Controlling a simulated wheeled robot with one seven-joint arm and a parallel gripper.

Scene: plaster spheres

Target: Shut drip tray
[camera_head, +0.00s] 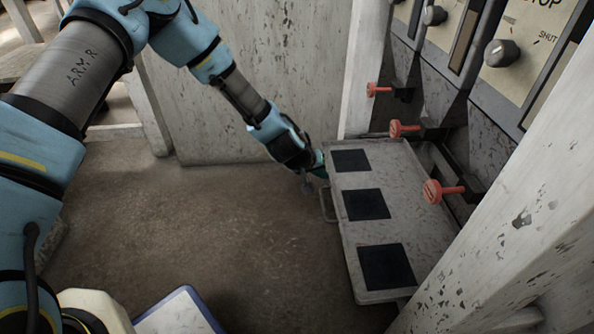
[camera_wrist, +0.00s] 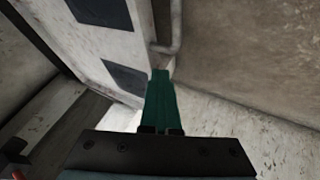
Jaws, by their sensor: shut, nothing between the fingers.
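The drip tray (camera_head: 390,233) is a pale, speckled flat tray with dark square patches on top. In the head view it sticks out from under the dispenser front, with a metal loop handle (camera_head: 327,205) on its left edge. My gripper (camera_head: 314,170) is at the tray's far left corner, beyond the handle. In the wrist view the green fingers (camera_wrist: 160,100) are together with nothing between them, beside the tray's edge (camera_wrist: 125,52). The handle (camera_wrist: 172,30) shows just past the fingertips. I cannot tell whether the fingers touch the tray.
Several red taps (camera_head: 432,191) stick out above the tray from the dispenser front. A pale post (camera_head: 520,190) stands at the right, and a pale panel (camera_head: 240,90) stands behind my arm. A blue-edged white board (camera_head: 180,312) lies at the bottom. The floor (camera_head: 200,230) left of the tray is clear.

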